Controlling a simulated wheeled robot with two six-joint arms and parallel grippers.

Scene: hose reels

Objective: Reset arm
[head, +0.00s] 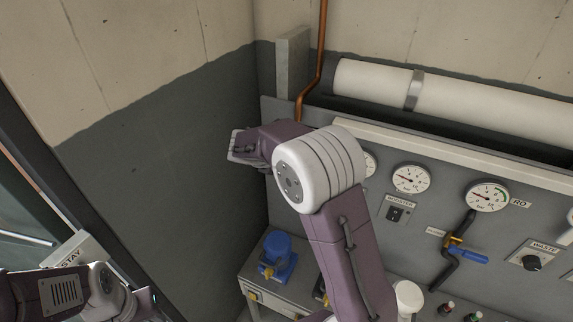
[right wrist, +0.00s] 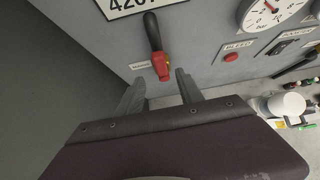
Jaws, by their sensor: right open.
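My right arm rises through the middle of the head view and bends left at its white joint. Its gripper (head: 240,148) is partly seen there, in front of the dark wall beside the panel. In the right wrist view the two fingers of this gripper (right wrist: 159,86) stand apart with nothing between them.
A grey panel (head: 385,245) carries gauges (head: 411,179), a blue-handled valve (head: 467,256) and a black knob (head: 532,263). A blue pump (head: 279,256) sits on a low bench behind my right arm. A white pipe (head: 375,82) runs above. A white cup (right wrist: 286,104) stands at right.

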